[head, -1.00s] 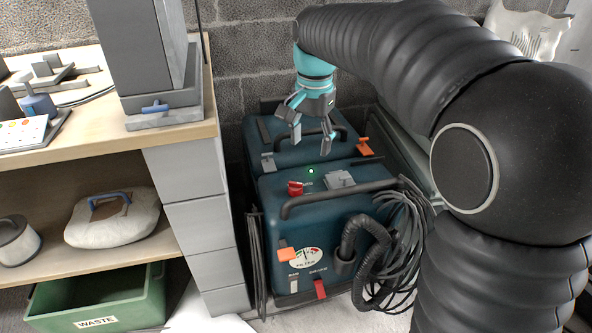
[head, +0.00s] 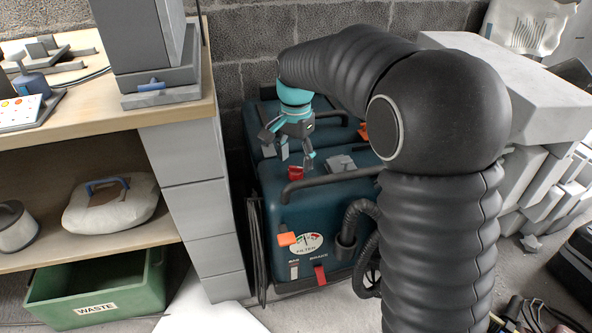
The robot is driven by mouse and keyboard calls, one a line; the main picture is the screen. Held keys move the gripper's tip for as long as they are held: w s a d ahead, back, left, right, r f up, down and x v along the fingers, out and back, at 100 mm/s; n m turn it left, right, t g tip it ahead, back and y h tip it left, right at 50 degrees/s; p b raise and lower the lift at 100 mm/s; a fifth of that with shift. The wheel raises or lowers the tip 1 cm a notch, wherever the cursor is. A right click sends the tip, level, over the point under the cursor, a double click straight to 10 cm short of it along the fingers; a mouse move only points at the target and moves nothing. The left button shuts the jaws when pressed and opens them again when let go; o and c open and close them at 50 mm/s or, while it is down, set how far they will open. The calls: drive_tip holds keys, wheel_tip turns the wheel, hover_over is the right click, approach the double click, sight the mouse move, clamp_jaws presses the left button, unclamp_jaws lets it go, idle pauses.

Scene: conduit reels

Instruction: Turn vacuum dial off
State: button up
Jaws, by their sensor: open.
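A dark teal vacuum (head: 325,210) stands on the floor beside the shelf. A red dial (head: 296,173) sits on its top, left of a grey block (head: 340,163). My gripper (head: 294,164) points down over the top of the vacuum, with its fingers apart and nothing between them that I can see. It is close above the red dial; I cannot tell whether it touches it. The dial's far side is partly hidden by the fingers. A filter gauge (head: 307,243) and a red tab (head: 320,275) are on the vacuum's front.
A wooden shelf unit (head: 180,118) with grey blocks stands close on the left. A black handle bar (head: 330,182) crosses the vacuum top in front of the dial. A black hose (head: 358,215) and a green waste bin (head: 100,295) are lower down.

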sight(296, 167)
drive_tip(key=shift+f, duration=1.65)
drive_tip(key=c, duration=1.1)
